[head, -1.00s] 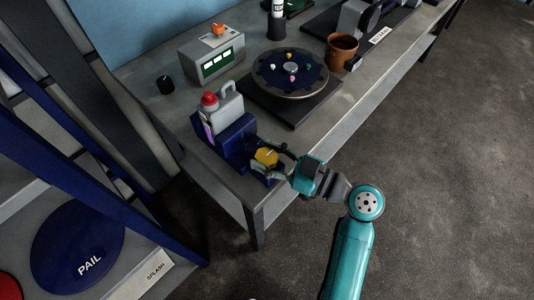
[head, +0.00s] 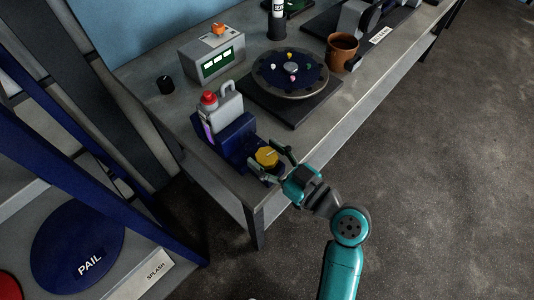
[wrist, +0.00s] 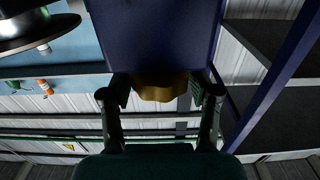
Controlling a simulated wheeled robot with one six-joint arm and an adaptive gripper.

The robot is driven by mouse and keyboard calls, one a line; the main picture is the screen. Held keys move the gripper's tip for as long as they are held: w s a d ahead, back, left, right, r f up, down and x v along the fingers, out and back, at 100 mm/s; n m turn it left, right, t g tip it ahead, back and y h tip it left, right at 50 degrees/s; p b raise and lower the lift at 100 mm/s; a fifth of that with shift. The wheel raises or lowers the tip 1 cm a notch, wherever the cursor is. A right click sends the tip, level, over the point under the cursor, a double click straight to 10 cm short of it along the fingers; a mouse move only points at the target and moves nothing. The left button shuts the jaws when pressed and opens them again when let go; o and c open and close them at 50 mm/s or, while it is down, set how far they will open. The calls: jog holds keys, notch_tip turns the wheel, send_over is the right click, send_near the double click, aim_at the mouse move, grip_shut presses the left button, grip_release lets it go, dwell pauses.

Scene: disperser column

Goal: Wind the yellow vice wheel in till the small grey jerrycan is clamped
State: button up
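The small grey jerrycan (head: 229,106), with a handle and a red cap, stands upright at the dark blue vice (head: 237,130) on the bench corner. I cannot tell whether the jaws touch it. The yellow vice wheel (head: 267,157) faces my arm at the vice's near end. My gripper (head: 264,155) is open, its two fingers on either side of the wheel. In the wrist view, the wheel (wrist: 160,92) shows between the fingers of my gripper (wrist: 161,90), partly under the vice body (wrist: 155,35), with a gap on both sides.
A round dark turntable (head: 290,72) with small coloured pegs lies behind the vice. A shelf with a blue pail lid (head: 75,245) is at left. Floor at right is clear.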

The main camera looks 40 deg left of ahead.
jog(key=shift+o, duration=0.3)
jog(key=s+d, duration=0.1)
jog(key=d, duration=1.1)
dwell(0.4)
